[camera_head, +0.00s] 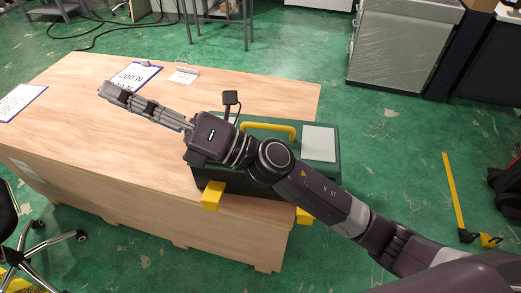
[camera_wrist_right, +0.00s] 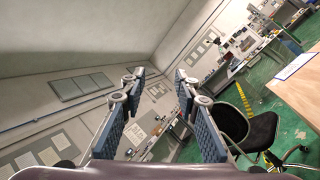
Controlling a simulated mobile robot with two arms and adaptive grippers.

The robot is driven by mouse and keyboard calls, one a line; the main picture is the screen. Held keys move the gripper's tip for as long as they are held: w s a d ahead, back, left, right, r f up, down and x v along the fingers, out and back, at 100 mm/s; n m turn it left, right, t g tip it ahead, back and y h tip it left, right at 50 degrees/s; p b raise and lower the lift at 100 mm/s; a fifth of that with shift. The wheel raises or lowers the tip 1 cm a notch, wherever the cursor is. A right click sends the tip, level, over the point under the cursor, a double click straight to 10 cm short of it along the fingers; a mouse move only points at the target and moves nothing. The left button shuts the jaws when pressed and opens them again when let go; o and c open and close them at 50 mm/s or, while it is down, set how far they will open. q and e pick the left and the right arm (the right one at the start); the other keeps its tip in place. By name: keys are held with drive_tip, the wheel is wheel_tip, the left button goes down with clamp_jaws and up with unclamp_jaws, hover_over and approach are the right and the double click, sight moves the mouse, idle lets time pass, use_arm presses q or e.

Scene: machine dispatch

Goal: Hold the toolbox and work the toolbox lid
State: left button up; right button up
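The green toolbox (camera_head: 328,174) stands on the near right corner of the wooden table. It has a yellow handle (camera_head: 268,127) on top, a pale grey panel on the lid, and yellow latches (camera_head: 212,196) at its front. The lid looks closed; my right arm crosses above it and hides its middle. My right gripper (camera_head: 114,93) reaches past the toolbox to the left, over the table, touching nothing. In the right wrist view its two fingers (camera_wrist_right: 158,78) are spread apart with nothing between them. My left gripper is not in view.
The wooden table (camera_head: 75,130) has papers (camera_head: 135,76) and a small white sign (camera_head: 183,76) on its far and left parts. An office chair (camera_head: 25,230) stands at the left, also in the wrist view (camera_wrist_right: 262,135). A grey cabinet (camera_head: 400,45) is behind.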

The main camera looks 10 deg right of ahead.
drive_tip(key=s+a+f+n+g+h, duration=0.5)
drive_tip(key=s+f+n+g, duration=0.2)
drive_tip(key=f+n+g, duration=0.55)
drive_tip(key=w+d+f+n+t+h, duration=0.1)
drive_tip(key=w+d+f+n+h, duration=0.1)
drive_tip(key=d+f+n+h, duration=0.4)
use_arm(q)
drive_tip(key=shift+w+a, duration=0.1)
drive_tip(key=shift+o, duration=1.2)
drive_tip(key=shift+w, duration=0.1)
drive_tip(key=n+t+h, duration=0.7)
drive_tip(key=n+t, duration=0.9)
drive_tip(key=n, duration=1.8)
approach(209, 204)
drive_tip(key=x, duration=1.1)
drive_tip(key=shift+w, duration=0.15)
use_arm(e)
drive_tip(key=w+d+f+t+h, duration=0.1)
drive_tip(key=w+d+f+h, duration=0.1)
drive_tip(key=d, duration=0.5)
drive_tip(key=w+d+f+n+h, duration=0.1)
drive_tip(key=w+d+f+h, duration=0.1)
drive_tip(key=w+d+h, duration=0.2)
drive_tip(key=w+d+f+t+h, duration=0.1)
drive_tip(key=w+d+h, duration=0.3)
drive_tip(key=d, duration=0.7)
drive_tip(key=shift+f+n+t+h, duration=0.3)
drive_tip(key=shift+f+n+t, duration=0.05)
drive_tip(key=shift+f, duration=0.05)
